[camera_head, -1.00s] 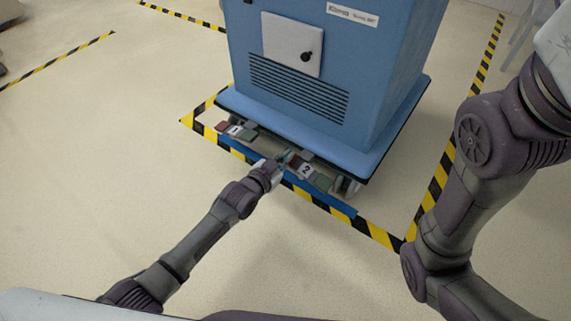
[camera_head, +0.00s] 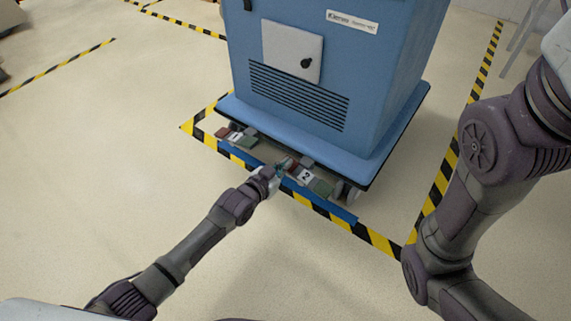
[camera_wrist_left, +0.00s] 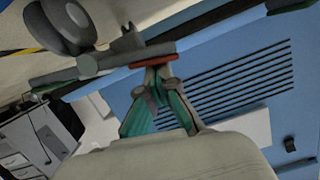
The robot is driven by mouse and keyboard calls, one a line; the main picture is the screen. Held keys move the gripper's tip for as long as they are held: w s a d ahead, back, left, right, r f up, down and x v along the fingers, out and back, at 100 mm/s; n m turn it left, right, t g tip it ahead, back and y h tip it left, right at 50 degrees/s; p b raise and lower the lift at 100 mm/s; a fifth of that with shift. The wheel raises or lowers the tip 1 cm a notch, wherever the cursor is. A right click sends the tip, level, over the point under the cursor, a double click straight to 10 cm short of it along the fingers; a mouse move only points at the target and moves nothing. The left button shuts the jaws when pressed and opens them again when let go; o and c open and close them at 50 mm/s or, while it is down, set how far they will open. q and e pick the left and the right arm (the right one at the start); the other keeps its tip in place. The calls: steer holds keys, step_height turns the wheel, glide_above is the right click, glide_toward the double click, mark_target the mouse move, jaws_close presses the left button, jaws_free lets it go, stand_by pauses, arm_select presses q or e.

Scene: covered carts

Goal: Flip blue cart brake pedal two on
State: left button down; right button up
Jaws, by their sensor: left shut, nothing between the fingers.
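The blue cart (camera_head: 320,65) stands on the floor, and its vented side also shows in the left wrist view (camera_wrist_left: 225,75). Brake pedal two (camera_head: 304,176) is low at the cart's front edge, with a white "2" label, a red pad on its left and a green pad on its right. My left gripper (camera_head: 282,167) is shut and empty at the red end. In the left wrist view its fingertips (camera_wrist_left: 160,77) are close under a red strip (camera_wrist_left: 152,61); I cannot tell whether they touch. Which way the pedal is tilted is unclear. My right gripper is out of view.
Pedal one (camera_head: 235,137), with red and green pads, is to the left on the same edge. Yellow-black floor tape (camera_head: 375,240) surrounds the cart. A caster wheel (camera_wrist_left: 68,25) shows in the left wrist view. Bare floor lies in front of the cart.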

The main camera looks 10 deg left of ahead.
arm_select(q)
steer(key=shift+a+f, duration=0.15)
steer(key=shift+f, duration=0.1)
steer(key=n, duration=0.1)
steer(key=f+b, duration=0.1)
steer(key=f+n, duration=0.1)
steer(key=shift+w+a+n+g+h, duration=0.25)
steer(key=shift+a+n+g+h, duration=0.05)
steer(key=shift+a+h, duration=0.1)
steer(key=shift+f, duration=0.25)
stand_by(0.3)
